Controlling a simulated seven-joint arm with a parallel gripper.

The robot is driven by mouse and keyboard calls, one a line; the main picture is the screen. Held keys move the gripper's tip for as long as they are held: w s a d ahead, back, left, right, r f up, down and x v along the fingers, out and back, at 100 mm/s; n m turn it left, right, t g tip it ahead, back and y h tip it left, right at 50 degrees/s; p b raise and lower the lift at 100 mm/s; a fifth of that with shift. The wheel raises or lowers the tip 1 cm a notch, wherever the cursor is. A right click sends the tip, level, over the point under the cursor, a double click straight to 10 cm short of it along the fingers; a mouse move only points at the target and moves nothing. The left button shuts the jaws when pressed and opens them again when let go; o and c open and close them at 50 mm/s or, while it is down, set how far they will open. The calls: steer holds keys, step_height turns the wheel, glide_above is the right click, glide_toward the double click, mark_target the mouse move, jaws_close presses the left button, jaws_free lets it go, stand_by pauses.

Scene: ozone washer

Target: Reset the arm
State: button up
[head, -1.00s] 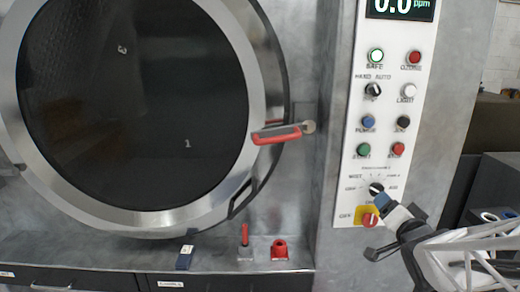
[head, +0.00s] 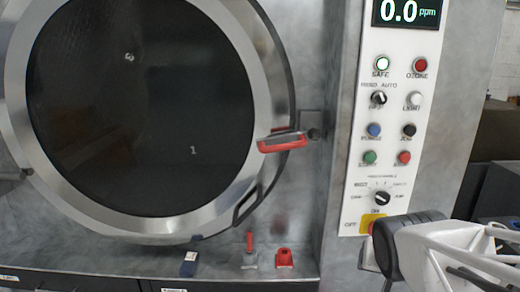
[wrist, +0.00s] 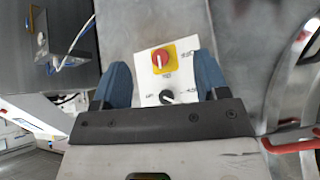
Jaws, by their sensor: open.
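My gripper (wrist: 162,78) is open in the wrist view, its two blue fingers apart with nothing held between them. Between and beyond the fingers is the control panel's lower end, with a red knob on a yellow plate (wrist: 174,50) and a black selector knob (wrist: 166,97). In the head view my white arm comes in from the lower right. Its dark rounded end covers part of the yellow plate (head: 366,217) and hides the fingers. Whether the fingers touch the panel cannot be told.
The white control panel (head: 358,180) has several buttons and knobs and a display reading 0.0 ppm. Left of it is the shut round door (head: 263,95) with a red handle (head: 282,142). A dark block (head: 189,264) and two red fittings (head: 250,245) (head: 284,257) are on the ledge.

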steer(key=s+a+n+g+y, duration=0.1)
steer(key=s+a+n+g, duration=0.2)
steer(key=s+a, duration=0.3)
steer(key=s+g, duration=0.1)
steer(key=s, duration=0.2)
steer(key=shift+s+n+g+y, duration=0.3)
steer(key=shift+s+y, duration=0.05)
steer(key=shift+y, duration=0.05)
